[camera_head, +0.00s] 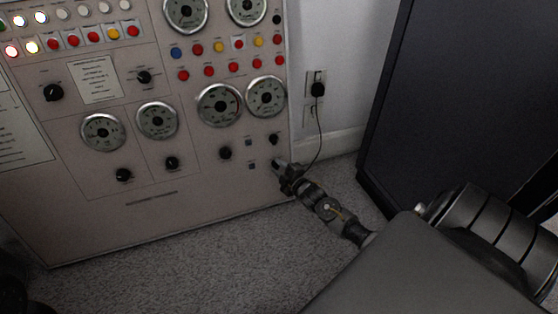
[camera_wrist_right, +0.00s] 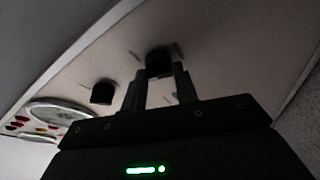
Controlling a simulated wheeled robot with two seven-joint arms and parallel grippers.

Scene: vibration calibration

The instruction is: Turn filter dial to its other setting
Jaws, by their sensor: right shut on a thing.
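My right gripper (camera_head: 279,164) is at the lower right corner of the control panel, its fingers against the panel face. In the right wrist view the two fingers (camera_wrist_right: 159,78) are shut on a black dial (camera_wrist_right: 158,60), one finger on each side of it. In the head view the gripper hides this dial. Its label and pointer setting cannot be read. A second black dial (camera_wrist_right: 103,92) is close beside it; in the head view a dial (camera_head: 273,139) shows just above the gripper. My left gripper is not in view.
The panel (camera_head: 80,215) carries several round gauges (camera_head: 219,105), other black dials (camera_head: 172,163) and rows of coloured buttons (camera_head: 209,71). A black plug (camera_head: 317,89) with a hanging cord is on the wall at right. A dark cabinet (camera_head: 450,100) stands right of it. Carpet (camera_head: 210,250) in front is clear.

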